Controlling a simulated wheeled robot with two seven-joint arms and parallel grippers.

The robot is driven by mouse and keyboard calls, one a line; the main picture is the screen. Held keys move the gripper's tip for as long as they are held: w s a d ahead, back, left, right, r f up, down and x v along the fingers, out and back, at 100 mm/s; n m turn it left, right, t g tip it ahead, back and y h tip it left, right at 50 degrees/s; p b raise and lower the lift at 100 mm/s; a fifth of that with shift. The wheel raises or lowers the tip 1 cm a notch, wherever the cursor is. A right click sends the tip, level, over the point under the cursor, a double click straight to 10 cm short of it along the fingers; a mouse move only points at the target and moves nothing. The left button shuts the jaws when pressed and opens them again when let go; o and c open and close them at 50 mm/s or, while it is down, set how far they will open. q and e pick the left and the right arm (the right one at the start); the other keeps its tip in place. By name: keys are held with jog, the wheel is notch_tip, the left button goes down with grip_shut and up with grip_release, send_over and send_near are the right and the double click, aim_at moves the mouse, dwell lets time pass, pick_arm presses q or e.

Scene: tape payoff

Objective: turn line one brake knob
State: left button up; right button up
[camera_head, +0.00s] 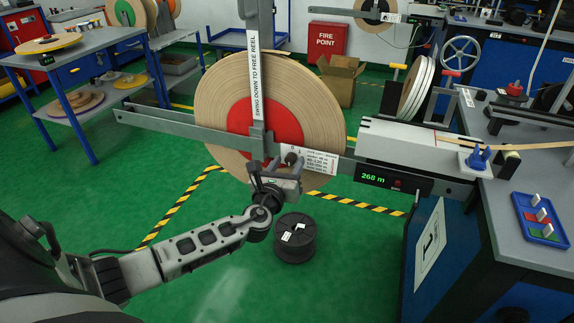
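A large tan tape reel (215,105) with a red centre (245,120) hangs upright on a grey arm. A small dark knob (291,158) sits on this arm, left of a white printed label (317,161); I take it for the brake knob. My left gripper (283,170) is at the lower front of the reel, close against the knob. Its fingers partly cover that area, and I cannot tell whether they touch or grip the knob. My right gripper is not in view.
A grey upright bar (258,70) crosses the reel. A display reading 268 m (385,179) and a blue knob (479,157) are on the right. A black spool (295,240) stands on the floor below. Green floor is clear to the left.

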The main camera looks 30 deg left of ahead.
pick_arm(q)
jog(key=v, duration=1.6)
jog(key=s+d+f+n+g+h+p, duration=0.1)
jog(key=s+d+f+n+g, duration=0.25)
jog(key=f+n, duration=0.4)
jog(key=s+d+r+n+g+h+p, duration=0.1)
jog(key=s+d+n+h, duration=0.2)
jog(key=d+n, duration=0.3)
jog(key=s+d+n+g+h+p, duration=0.1)
jog(key=d+n, duration=0.6)
jog(key=n, duration=0.8)
jog(key=s+g+h, duration=0.1)
jog(key=s+h, duration=0.1)
jog(key=h, duration=0.1)
jog(key=shift+s+r, duration=0.2)
jog(key=shift+r, duration=0.2)
jog(key=shift+n, duration=0.25)
